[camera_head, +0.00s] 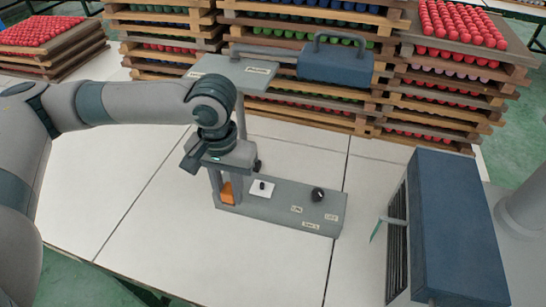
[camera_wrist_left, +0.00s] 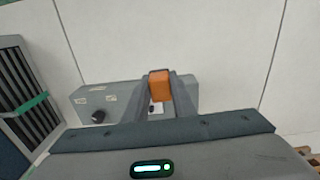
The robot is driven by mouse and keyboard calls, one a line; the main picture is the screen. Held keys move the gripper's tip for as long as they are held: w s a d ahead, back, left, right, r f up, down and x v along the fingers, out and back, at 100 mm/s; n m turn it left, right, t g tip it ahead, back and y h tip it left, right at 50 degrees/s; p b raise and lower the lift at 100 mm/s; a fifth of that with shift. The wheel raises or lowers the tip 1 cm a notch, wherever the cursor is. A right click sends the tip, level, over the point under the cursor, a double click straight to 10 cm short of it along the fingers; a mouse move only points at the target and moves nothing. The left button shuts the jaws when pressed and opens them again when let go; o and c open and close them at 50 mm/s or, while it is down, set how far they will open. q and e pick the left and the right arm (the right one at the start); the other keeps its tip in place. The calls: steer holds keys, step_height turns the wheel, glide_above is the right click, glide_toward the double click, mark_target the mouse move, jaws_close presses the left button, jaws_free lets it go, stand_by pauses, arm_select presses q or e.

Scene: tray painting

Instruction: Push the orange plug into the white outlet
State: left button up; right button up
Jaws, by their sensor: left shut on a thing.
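My left gripper (camera_head: 223,192) points down at the left end of a grey panel and is shut on the orange plug (camera_head: 227,193). In the left wrist view, the plug (camera_wrist_left: 160,86) sits between the two grey fingers (camera_wrist_left: 162,100). The white outlet (camera_head: 262,188) is a small square plate with a dark spot, on the panel just right of the gripper in the head view. The plug is apart from it. In the wrist view, the fingers partly hide the outlet (camera_wrist_left: 156,109). My right gripper is not in view.
The grey panel (camera_head: 290,208) bears a black knob (camera_head: 318,195) and small labels. A post and upper plate with a blue-grey box (camera_head: 335,65) rise behind. A blue slatted unit (camera_head: 455,225) stands right. Wooden trays of coloured balls fill the back. White table (camera_head: 150,230) is clear in front.

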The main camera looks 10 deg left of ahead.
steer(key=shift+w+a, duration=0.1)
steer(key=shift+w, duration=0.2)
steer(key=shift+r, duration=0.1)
